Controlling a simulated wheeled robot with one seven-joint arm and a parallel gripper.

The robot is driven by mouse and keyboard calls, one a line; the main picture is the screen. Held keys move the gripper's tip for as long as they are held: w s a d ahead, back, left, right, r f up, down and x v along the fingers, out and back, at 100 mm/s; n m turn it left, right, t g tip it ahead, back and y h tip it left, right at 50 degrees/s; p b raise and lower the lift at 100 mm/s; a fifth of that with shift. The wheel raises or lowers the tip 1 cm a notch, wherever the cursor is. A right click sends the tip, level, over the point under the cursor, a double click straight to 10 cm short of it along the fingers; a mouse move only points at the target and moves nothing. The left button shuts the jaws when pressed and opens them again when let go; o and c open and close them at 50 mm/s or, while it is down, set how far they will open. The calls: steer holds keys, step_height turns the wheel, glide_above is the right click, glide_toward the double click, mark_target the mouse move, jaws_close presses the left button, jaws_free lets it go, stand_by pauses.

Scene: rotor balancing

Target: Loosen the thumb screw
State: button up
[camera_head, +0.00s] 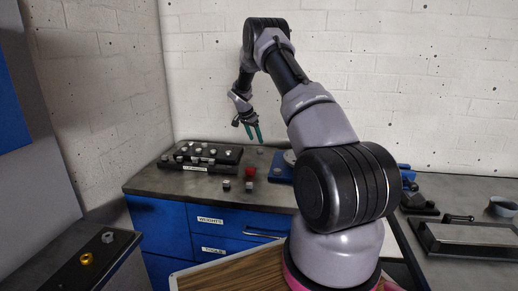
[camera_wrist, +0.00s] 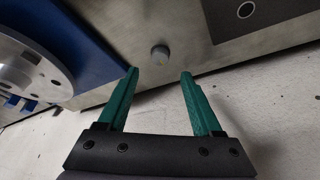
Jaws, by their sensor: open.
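My gripper (camera_head: 252,133) hangs above the back of the workbench with its teal fingers apart and nothing between them. In the wrist view the open fingers (camera_wrist: 158,75) point toward a small grey round knob-like piece (camera_wrist: 160,55) on the bench top, apart from it. A silver rotor disc (camera_wrist: 30,65) on a blue base (camera_wrist: 88,48) is at the left of the wrist view. In the head view my arm hides most of the blue rotor stand (camera_head: 281,167). I cannot make out which piece is the thumb screw.
A black weight rack (camera_head: 213,167) holds several grey weights at the bench's left. A red piece (camera_head: 250,172) and two small grey-topped pieces stand in front of it. A side bench (camera_head: 70,275) holds a brass piece (camera_head: 86,259) and a grey nut-like piece (camera_head: 108,237).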

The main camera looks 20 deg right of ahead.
mark_target(260, 150)
steer(key=x, duration=0.6)
steer(key=shift+d+f, duration=0.1)
steer(key=shift+f, duration=0.2)
jaws_close()
